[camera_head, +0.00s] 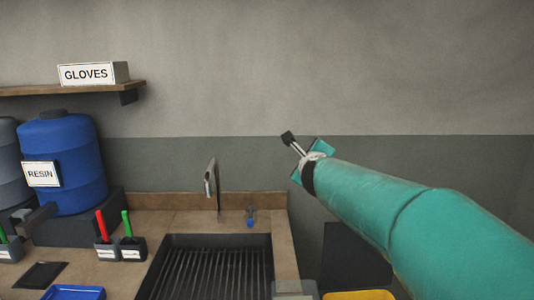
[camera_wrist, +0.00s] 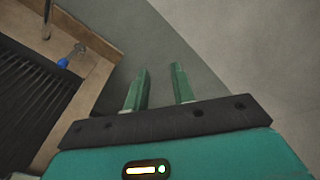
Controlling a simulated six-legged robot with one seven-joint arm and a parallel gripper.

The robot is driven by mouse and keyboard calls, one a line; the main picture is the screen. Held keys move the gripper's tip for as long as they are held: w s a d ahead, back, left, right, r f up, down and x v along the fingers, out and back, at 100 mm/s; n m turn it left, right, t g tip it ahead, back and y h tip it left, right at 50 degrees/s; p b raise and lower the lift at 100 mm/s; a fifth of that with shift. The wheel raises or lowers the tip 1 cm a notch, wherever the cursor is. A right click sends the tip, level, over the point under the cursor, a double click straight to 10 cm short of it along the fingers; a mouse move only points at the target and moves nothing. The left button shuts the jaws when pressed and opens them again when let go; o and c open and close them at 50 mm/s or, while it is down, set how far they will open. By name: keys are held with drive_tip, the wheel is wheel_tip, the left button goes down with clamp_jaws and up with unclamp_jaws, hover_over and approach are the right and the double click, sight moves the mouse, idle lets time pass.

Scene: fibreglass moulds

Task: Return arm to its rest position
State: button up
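My teal arm reaches in from the lower right in the head view. My gripper (camera_head: 289,138) is raised in front of the wall, above and to the right of the sink counter. In the wrist view my gripper (camera_wrist: 158,80) shows two green fingers standing apart with only bare wall between them. It is open and holds nothing.
A blue resin drum (camera_head: 75,150) stands left, below a shelf with a gloves box (camera_head: 92,73). A yellow-rimmed bin (camera_head: 358,295) is below my arm. The upper wall area is clear.

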drive_tip(key=s+a+f+n+g+y, duration=0.2)
drive_tip(key=s+f+n, duration=0.1)
drive_tip(key=s+n, duration=0.5)
drive_tip(key=s+a+f+n+g+y, duration=0.1)
drive_tip(key=s+a+f+n+g, duration=0.15)
drive_tip(key=s+n, duration=0.55)
drive_tip(key=s+d+f+n+g, duration=0.1)
drive_tip(key=s+d+f+n, duration=0.2)
drive_tip(key=s, duration=0.4)
drive_tip(key=s+d+f+n+g+h, duration=0.1)
drive_tip(key=s+d+f+n+g, duration=0.1)
drive_tip(key=s+f, duration=0.3)
drive_tip(key=s+d+f+n+g+h, duration=0.1)
drive_tip(key=s+d+f+n, duration=0.3)
drive_tip(key=s, duration=0.5)
drive_tip(key=shift+s+d+f+g, duration=0.25)
drive_tip(key=shift+s+f+g, duration=0.1)
drive_tip(key=shift+g, duration=0.4)
